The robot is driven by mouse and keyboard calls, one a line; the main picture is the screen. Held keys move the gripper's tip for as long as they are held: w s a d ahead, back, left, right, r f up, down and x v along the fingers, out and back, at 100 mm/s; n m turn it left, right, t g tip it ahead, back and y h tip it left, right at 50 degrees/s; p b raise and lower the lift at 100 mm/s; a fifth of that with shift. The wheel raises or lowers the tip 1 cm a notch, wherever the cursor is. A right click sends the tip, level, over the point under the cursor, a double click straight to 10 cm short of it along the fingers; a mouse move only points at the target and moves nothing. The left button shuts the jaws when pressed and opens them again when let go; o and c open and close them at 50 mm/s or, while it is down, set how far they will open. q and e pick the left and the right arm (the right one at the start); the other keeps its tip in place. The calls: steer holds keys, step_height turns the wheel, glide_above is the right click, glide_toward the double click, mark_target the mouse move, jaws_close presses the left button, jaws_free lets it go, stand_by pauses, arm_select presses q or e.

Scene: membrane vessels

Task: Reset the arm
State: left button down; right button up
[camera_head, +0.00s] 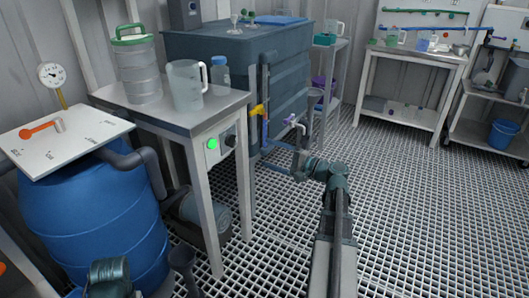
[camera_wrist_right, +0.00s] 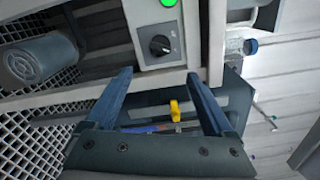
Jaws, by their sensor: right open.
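My right arm reaches up from the bottom of the head view, and its gripper (camera_head: 302,160) is in front of the large grey tank (camera_head: 230,55), near its pipes. In the right wrist view the two fingers of that gripper (camera_wrist_right: 158,74) stand wide apart with nothing between them. Beyond them is the control box with a black knob (camera_wrist_right: 160,45) and a lit green button (camera_wrist_right: 168,3). A dark teal part of my left arm shows at the bottom left of the head view; its fingers are not visible.
A steel table (camera_head: 180,118) holds a green-lidded jar (camera_head: 138,72), a clear jug (camera_head: 186,85) and a bottle (camera_head: 220,76). A blue barrel (camera_head: 95,225) stands at left. Shelves (camera_head: 405,55) and a blue bucket (camera_head: 503,135) are at the back right. The grated floor at right is clear.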

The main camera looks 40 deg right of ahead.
stand_by(0.5)
steer(key=a+f+n+g+y+p, duration=0.1)
steer(key=a+f+n+g, duration=0.4)
steer(key=a, duration=0.9)
steer(key=a+f+n+g+y+p, duration=0.15)
steer(key=a+f+n+g, duration=0.3)
steer(key=a, duration=0.85)
steer(key=s+a+f+n+g+h+p, duration=0.2)
steer(key=s+a+f+n+g+h, duration=0.15)
steer(key=s+a+n+h, duration=0.3)
steer(key=s+a+f+n+g+h+p, duration=0.25)
steer(key=s+a+n+g+h, duration=0.2)
steer(key=s+a, duration=0.4)
step_height(320, 180, up, 38)
steer(key=p, duration=3.7)
steer(key=shift+a+f+t, duration=0.25)
steer(key=shift+a+t, duration=0.1)
steer(key=shift+w+y, duration=0.1)
steer(key=shift+y, duration=0.15)
